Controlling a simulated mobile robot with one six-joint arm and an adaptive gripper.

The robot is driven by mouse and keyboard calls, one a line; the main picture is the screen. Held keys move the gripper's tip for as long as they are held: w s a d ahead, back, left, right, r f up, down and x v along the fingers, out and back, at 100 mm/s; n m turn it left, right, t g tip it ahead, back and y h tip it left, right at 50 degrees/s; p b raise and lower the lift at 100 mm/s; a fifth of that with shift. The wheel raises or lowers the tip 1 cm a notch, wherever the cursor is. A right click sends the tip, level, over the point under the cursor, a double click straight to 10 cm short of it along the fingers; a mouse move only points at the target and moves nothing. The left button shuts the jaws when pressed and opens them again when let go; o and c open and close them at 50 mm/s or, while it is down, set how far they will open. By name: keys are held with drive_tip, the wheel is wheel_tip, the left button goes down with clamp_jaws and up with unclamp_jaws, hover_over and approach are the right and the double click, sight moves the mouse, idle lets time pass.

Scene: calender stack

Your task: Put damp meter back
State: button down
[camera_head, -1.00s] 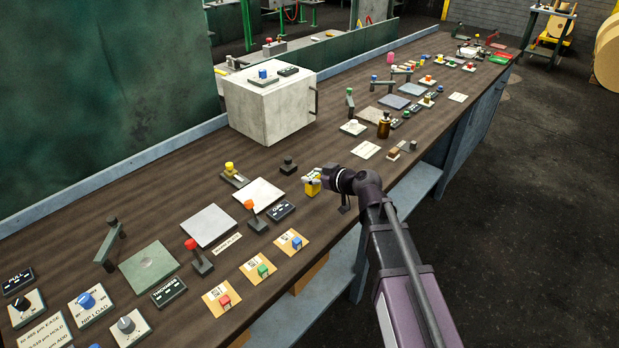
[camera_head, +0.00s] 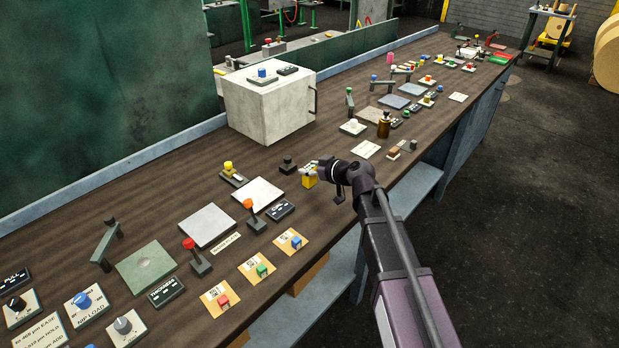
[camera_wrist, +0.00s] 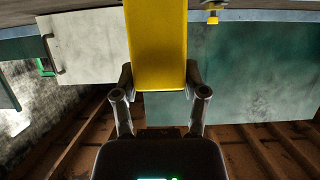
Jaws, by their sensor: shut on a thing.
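A yellow block-shaped device, which looks like the damp meter (camera_head: 309,179), is at my gripper's tip over the middle of the bench. My gripper (camera_head: 320,171) reaches in from the right and is shut on it. In the wrist view the yellow body (camera_wrist: 158,45) sits between the two fingers (camera_wrist: 159,82) and extends out to the top edge. Its face and the far end are hidden there. I cannot tell whether its underside touches the bench or hangs just above it.
A dark joystick-like block (camera_head: 288,164) stands just left of the meter. A pale panel (camera_head: 258,194), a red-knobbed lever (camera_head: 197,255) and several tan cards (camera_head: 288,242) lie nearer. A grey cabinet (camera_head: 268,108) stands behind. Bare bench lies between meter and brown bottle (camera_head: 384,128).

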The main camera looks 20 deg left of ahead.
drive_tip(key=shift+f+b, duration=1)
drive_tip(key=shift+f, duration=0.3)
drive_tip(key=shift+f, duration=0.15)
drive_tip(key=shift+c, duration=0.6)
unclamp_jaws()
drive_tip(key=shift+r, duration=0.2)
drive_tip(key=shift+s+d+r, duration=0.15)
drive_tip(key=shift+d, duration=0.1)
drive_tip(key=p+v, duration=0.4)
drive_tip(key=v, duration=0.7)
drive_tip(key=shift+d+p, duration=0.2)
drive_tip(key=shift+p, duration=0.1)
drive_tip(key=shift+s+d, duration=0.1)
